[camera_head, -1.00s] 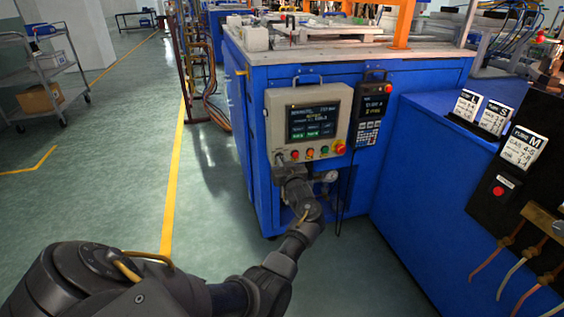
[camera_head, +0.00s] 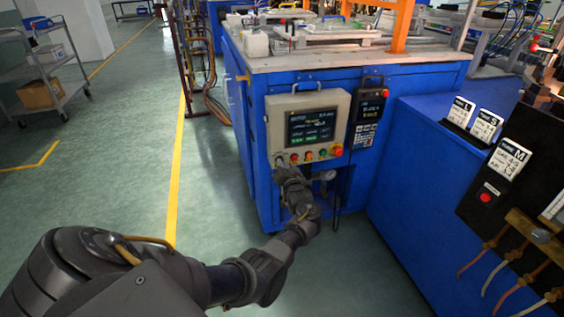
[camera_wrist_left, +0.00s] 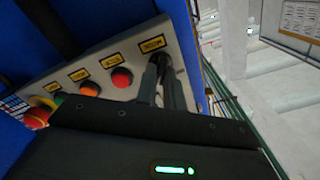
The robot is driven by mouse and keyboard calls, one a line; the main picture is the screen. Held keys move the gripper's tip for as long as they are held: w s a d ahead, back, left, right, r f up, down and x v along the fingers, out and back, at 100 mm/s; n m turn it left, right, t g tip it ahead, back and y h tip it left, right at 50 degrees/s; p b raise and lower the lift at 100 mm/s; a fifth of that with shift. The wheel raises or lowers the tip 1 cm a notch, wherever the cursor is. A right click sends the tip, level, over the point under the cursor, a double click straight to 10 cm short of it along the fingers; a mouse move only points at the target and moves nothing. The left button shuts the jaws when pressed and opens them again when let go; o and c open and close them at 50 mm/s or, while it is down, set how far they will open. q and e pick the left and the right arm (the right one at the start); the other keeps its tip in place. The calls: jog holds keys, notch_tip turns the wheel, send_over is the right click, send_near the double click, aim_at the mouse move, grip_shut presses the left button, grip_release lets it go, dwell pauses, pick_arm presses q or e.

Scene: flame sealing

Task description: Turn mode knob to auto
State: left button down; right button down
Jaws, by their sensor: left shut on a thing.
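The beige control panel (camera_head: 275,125) with a dark screen is on the front of a blue machine. A row of buttons runs along its lower edge, and the mode knob is at the row's left end, mostly hidden by my left gripper (camera_head: 281,164). In the left wrist view, my left gripper (camera_wrist_left: 161,68) has its two fingers closed around the dark knob (camera_wrist_left: 164,61), under a yellow label (camera_wrist_left: 152,43) too blurred to read. The knob's pointer direction cannot be told. My right gripper is not in view.
Red (camera_wrist_left: 122,77) and orange (camera_wrist_left: 89,89) buttons sit beside the knob, with a red-and-yellow stop button (camera_head: 336,150) at the row's far end. A handheld pendant (camera_head: 367,120) hangs right of the panel. The floor left of the machine is clear.

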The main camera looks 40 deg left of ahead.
pick_arm(q)
jog(key=shift+w+d+f+m+p, duration=0.15)
jog(key=shift+m+p, duration=0.15)
jog(key=shift+m, duration=0.3)
jog(key=shift+d+r+m+p, duration=0.1)
jog(key=shift+m+p, duration=0.2)
jog(key=shift+m, duration=0.3)
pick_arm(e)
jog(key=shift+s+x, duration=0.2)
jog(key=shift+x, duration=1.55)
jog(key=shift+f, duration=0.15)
pick_arm(q)
jog(key=c, duration=1.5)
grip_release()
jog(key=shift+d, duration=0.1)
jog(key=shift+a, duration=0.2)
